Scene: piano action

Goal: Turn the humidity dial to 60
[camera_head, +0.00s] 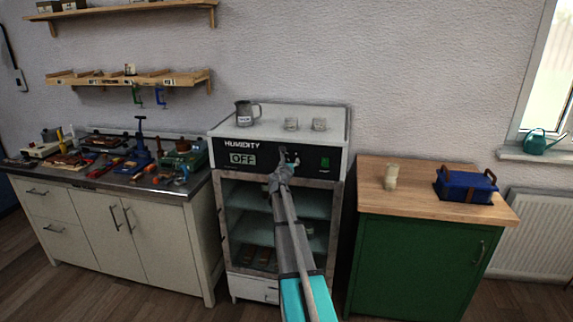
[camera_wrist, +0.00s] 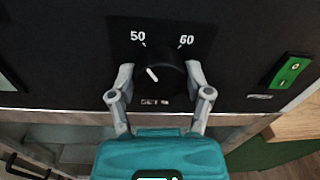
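The humidity dial (camera_wrist: 165,83) is a round black knob on the dark front panel in the wrist view. Its white mark points up and left, to the left of the printed 50 (camera_wrist: 138,37). The printed 60 (camera_wrist: 186,40) is at its upper right. My gripper (camera_wrist: 160,74) is open, with one finger on each side of the dial. Whether the fingertips touch it is unclear. In the head view my gripper (camera_head: 281,175) is at the panel and covers most of the dial. The humidity display (camera_head: 243,159) reads OFF.
A green switch (camera_wrist: 288,72) is right of the dial. A grey jug (camera_head: 245,113) and two small cups stand on the cabinet top (camera_head: 280,139). A tool-filled workbench (camera_head: 150,190) is left; a green cabinet (camera_head: 415,262) with a wooden top is right.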

